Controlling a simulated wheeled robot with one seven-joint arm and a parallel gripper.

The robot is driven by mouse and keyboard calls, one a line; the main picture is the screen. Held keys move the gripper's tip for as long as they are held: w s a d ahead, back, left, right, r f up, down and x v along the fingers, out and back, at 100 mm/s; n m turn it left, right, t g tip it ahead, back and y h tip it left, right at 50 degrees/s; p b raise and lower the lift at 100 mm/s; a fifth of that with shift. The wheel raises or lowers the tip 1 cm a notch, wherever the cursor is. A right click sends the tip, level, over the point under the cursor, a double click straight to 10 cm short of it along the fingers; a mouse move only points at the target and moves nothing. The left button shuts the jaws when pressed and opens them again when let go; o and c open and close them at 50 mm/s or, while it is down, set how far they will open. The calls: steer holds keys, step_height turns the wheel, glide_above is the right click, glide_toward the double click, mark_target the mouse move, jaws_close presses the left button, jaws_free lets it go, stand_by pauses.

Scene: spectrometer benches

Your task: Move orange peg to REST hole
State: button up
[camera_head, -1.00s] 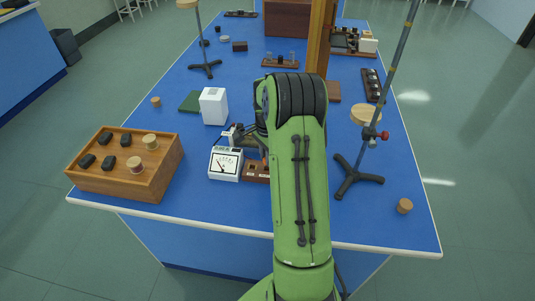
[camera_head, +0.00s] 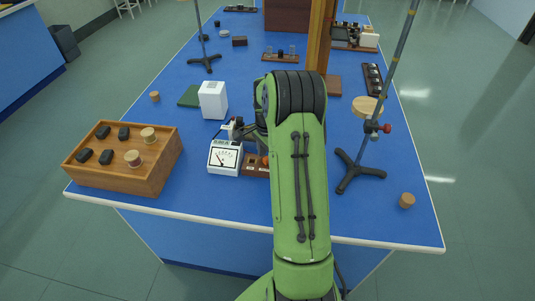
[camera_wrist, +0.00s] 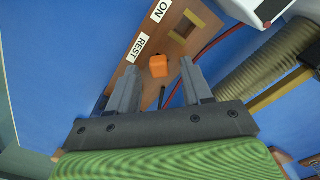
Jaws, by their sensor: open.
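The orange peg (camera_wrist: 159,66) is a small block on the brown wooden board (camera_wrist: 121,73), beside the REST label (camera_wrist: 134,48). The ON label (camera_wrist: 160,10) is farther up the board, next to a yellow-framed square opening (camera_wrist: 184,29). My gripper (camera_wrist: 158,70) is open, with one finger on each side of the peg in the wrist view. A gap shows between the peg and each finger. I cannot tell whether the peg sits in a hole, because its base is hidden. In the head view my arm covers most of the board (camera_head: 251,172).
A white analog meter (camera_head: 224,157) stands directly left of the board. A white box (camera_head: 213,101) is behind it, and a wooden block with pegs (camera_head: 125,180) is at the left. A tripod stand (camera_head: 359,172) is at the right. A red cable (camera_wrist: 212,42) runs by the board.

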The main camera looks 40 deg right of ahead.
step_height(320, 180, up, 16)
steer(key=p, duration=0.4)
steer(key=shift+f, duration=0.1)
steer(key=s+a+r+n+t, duration=0.1)
steer(key=s+a+r+n, duration=0.1)
steer(key=a+r+n, duration=0.3)
steer(key=s+a+r+n+t+h+p, duration=0.1)
steer(key=s+a+r+n, duration=0.15)
steer(key=a, duration=0.45)
steer(key=s+a+r+n+t, duration=0.1)
steer(key=s+a+r+n, duration=0.15)
steer(key=a+r, duration=0.2)
steer(key=s+a+f+n+t+y, duration=0.1)
steer(key=s+a+f+n+t, duration=0.1)
steer(key=s+a+n, duration=0.7)
steer(key=s+a, duration=0.1)
steer(key=s, duration=0.3)
steer(key=shift+f+t+p, duration=0.15)
steer(key=shift+t+p, duration=0.15)
steer(key=shift+p, duration=0.05)
